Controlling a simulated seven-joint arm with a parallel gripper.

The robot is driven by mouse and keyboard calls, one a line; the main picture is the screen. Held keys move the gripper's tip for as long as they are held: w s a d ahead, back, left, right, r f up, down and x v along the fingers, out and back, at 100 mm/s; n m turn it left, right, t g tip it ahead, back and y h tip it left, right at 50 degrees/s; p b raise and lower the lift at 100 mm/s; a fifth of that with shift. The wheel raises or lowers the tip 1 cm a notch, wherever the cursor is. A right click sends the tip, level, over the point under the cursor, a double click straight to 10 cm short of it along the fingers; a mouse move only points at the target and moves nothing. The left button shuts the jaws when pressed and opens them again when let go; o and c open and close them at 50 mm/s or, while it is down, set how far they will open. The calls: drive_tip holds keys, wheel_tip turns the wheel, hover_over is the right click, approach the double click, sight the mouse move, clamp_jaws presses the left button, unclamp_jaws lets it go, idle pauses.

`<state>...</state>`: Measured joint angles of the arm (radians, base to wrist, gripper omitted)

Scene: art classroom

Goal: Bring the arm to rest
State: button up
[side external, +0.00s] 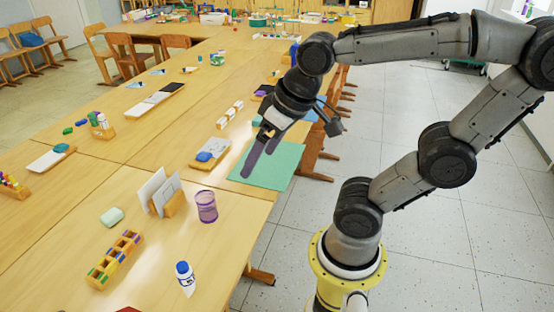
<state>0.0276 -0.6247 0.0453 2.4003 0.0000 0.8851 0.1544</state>
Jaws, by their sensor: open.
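My gripper (262,156) is in the side external view, above the green mat (287,172) near the table's right edge. Its two dark fingers point down and to the left and stand apart, with nothing seen between them. My arm reaches in from the right, raised in a bent shape over the floor. How high the fingertips are above the mat I cannot tell.
Nearer are a purple mesh cup (206,206), a card holder (174,203), a glue bottle (185,278) and a wooden rack (115,259). Floor to the right is clear.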

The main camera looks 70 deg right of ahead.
drive_tip(key=s, duration=0.1)
drive_tip(key=s+n, duration=0.2)
drive_tip(key=shift+s+a+f+t, duration=0.1)
drive_tip(key=shift+a+f+t, duration=0.15)
drive_tip(key=shift+t, duration=0.05)
